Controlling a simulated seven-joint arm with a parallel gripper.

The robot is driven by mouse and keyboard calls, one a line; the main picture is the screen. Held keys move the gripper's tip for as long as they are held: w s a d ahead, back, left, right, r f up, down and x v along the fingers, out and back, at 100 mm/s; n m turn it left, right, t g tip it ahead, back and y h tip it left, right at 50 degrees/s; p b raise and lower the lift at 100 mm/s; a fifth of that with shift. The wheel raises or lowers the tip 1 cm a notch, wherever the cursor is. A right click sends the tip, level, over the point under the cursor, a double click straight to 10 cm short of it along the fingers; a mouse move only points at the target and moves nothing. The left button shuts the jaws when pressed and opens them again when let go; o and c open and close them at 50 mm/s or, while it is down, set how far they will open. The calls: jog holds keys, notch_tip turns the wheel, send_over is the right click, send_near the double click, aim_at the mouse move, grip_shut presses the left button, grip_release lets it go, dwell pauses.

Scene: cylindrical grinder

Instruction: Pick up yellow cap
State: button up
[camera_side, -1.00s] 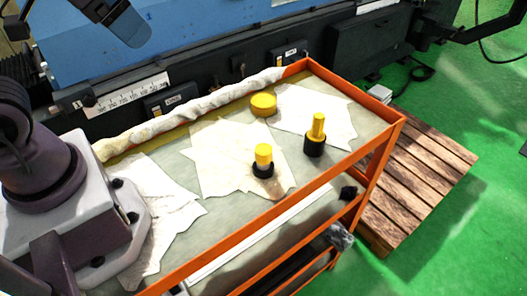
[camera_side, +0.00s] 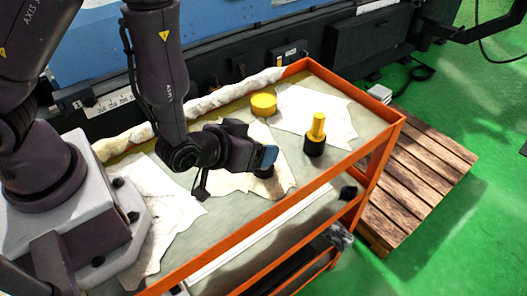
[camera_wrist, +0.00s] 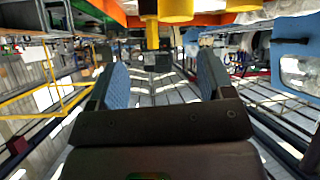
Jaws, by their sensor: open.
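A flat round yellow cap (camera_side: 263,104) lies near the back of the cart top in the side view. A yellow post in a black base (camera_side: 316,127) stands upright to its right. Yellow pieces (camera_wrist: 175,9) show at the top edge there, beyond the fingertips, partly cut off.
The cart has a raised orange rim (camera_side: 357,155). White sheets (camera_side: 310,112) lie on its top, and a rolled whitish cloth (camera_side: 200,105) runs along the back. The blue and black machine (camera_side: 210,45) stands behind. A wooden pallet (camera_side: 415,180) lies at right.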

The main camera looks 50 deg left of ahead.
jog(key=shift+m+t+y, duration=0.4)
jog(key=shift+t+y, duration=0.1)
jog(key=shift+t, duration=0.1)
jog(key=w+f, duration=0.1)
jog(key=f, duration=0.1)
jog(key=w+a+f, duration=0.1)
jog(key=w+f, duration=0.1)
jog(key=w+a+f, duration=0.1)
jog(key=f, duration=0.1)
jog(key=shift+w+a, duration=0.2)
jog(key=c, duration=1)
